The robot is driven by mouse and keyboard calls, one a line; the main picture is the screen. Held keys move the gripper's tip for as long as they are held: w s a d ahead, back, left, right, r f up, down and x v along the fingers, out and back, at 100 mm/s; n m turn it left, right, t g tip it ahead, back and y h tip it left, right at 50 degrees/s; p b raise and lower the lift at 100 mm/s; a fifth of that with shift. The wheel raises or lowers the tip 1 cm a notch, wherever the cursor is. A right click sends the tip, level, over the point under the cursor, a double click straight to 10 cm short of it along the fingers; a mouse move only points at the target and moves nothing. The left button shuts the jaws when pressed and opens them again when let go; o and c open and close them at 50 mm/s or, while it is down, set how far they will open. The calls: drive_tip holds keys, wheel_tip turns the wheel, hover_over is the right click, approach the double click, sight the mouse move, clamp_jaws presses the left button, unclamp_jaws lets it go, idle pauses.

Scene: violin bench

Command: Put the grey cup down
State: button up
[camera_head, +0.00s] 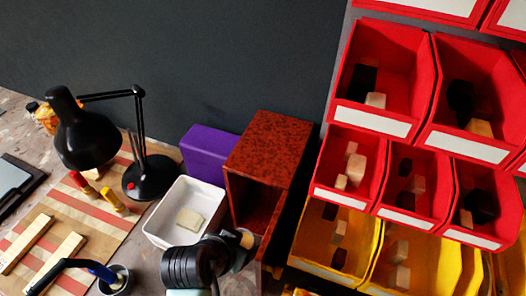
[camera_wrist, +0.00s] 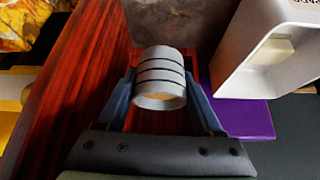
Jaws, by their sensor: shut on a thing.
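In the wrist view, the grey cup (camera_wrist: 160,66) is a short ribbed cylinder with dark rings. It sits between the two blue-grey fingers of my gripper (camera_wrist: 160,82), which is shut on it. A tan patch shows at the cup's near end. Brown-red wood lies behind and beside the cup; I cannot tell whether the cup touches it. In the head view, my arm end is at the bottom middle, in front of the red-brown box (camera_head: 266,140), and the cup is not clear there.
A white tray (camera_head: 158,240) with a pale block (camera_head: 189,219) stands left of the box. A purple box (camera_head: 205,153) stands behind. Red bins (camera_head: 364,125) and yellow bins (camera_head: 318,268) fill the right. A black lamp (camera_head: 85,130) and striped mat (camera_head: 40,222) are at left.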

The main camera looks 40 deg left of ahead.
drive_tip(key=w+a, duration=0.1)
drive_tip(key=w, duration=0.2)
drive_tip(key=w+f, duration=0.1)
drive_tip(key=w, duration=0.3)
drive_tip(key=w+a+f, duration=0.1)
drive_tip(key=w, duration=0.2)
drive_tip(key=shift+w+a+f, duration=0.1)
drive_tip(key=shift+w+a, duration=0.2)
drive_tip(key=shift+w, duration=0.05)
wheel_tip(320, 180, down, 4)
drive_tip(key=shift+r, duration=0.15)
drive_tip(key=shift+w+a+f, duration=0.1)
drive_tip(key=shift+w+f, duration=0.05)
drive_tip(key=shift+f, duration=0.4)
drive_tip(key=shift+f, duration=0.1)
drive_tip(key=o, duration=1.3)
drive_tip(key=shift+c, duration=0.2)
